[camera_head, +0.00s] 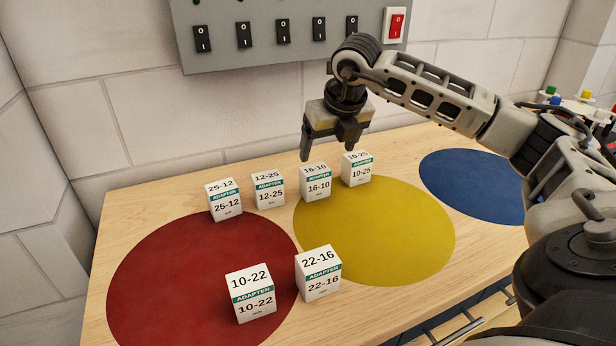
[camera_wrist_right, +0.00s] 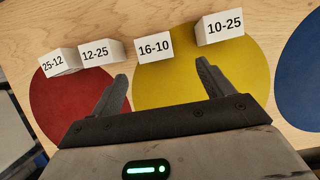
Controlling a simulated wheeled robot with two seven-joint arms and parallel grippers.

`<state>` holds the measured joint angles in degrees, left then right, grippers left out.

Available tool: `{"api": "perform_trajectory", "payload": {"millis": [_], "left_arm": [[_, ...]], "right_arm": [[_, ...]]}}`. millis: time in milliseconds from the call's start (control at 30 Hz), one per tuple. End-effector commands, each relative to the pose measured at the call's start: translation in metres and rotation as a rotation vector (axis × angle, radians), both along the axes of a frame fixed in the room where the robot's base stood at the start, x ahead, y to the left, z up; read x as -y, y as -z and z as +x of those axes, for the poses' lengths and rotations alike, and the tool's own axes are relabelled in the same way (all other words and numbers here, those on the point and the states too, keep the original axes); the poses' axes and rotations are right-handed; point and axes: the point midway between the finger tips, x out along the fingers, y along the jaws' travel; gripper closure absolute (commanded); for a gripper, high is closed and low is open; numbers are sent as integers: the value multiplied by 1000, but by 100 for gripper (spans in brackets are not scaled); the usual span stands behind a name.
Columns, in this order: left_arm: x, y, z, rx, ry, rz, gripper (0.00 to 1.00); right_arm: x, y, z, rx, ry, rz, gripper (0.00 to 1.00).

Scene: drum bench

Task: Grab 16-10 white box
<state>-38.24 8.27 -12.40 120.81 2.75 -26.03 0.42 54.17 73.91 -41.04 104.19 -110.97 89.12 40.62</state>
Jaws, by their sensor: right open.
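The white 16-10 box (camera_head: 317,184) stands upright at the upper left edge of the yellow circle, between the 12-25 box (camera_head: 269,190) and the 10-25 box (camera_head: 357,168). My right gripper (camera_head: 327,155) is open and empty, above the back row near the 16-10 box. In the right wrist view the 16-10 box (camera_wrist_right: 154,46) lies ahead of the fingertips (camera_wrist_right: 161,67), between their two lines and apart from them. The 10-25 box (camera_wrist_right: 220,28) is to its right. My left gripper is not in view.
The 25-12 box (camera_head: 224,201), 10-22 box (camera_head: 251,296) and 22-16 box (camera_head: 318,274) stand on or beside the red circle (camera_head: 170,270). The blue circle (camera_head: 470,185) is clear. A grey switch panel (camera_head: 290,55) hangs on the wall behind.

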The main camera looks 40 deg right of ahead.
Motion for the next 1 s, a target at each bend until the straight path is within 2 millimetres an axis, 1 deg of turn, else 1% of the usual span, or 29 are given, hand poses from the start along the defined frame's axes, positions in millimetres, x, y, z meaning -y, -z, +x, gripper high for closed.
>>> {"api": "perform_trajectory", "payload": {"millis": [33,100,200,300,567,700,800,900,1000], "left_arm": [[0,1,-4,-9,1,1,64],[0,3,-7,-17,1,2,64],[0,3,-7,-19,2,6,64],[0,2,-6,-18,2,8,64],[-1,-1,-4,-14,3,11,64],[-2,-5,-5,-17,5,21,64],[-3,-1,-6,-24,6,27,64],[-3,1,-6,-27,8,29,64],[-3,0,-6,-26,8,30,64]], "right_arm": [[1,12,4,-5,0,1,20],[2,26,10,-4,-1,3,20],[4,44,17,-3,-2,3,20],[5,57,23,0,-3,2,20],[6,73,32,-1,-3,3,20],[4,91,44,-1,-2,4,20],[6,104,49,-1,-2,4,20],[7,111,51,1,-3,3,20],[7,113,52,1,-4,2,20]]}}
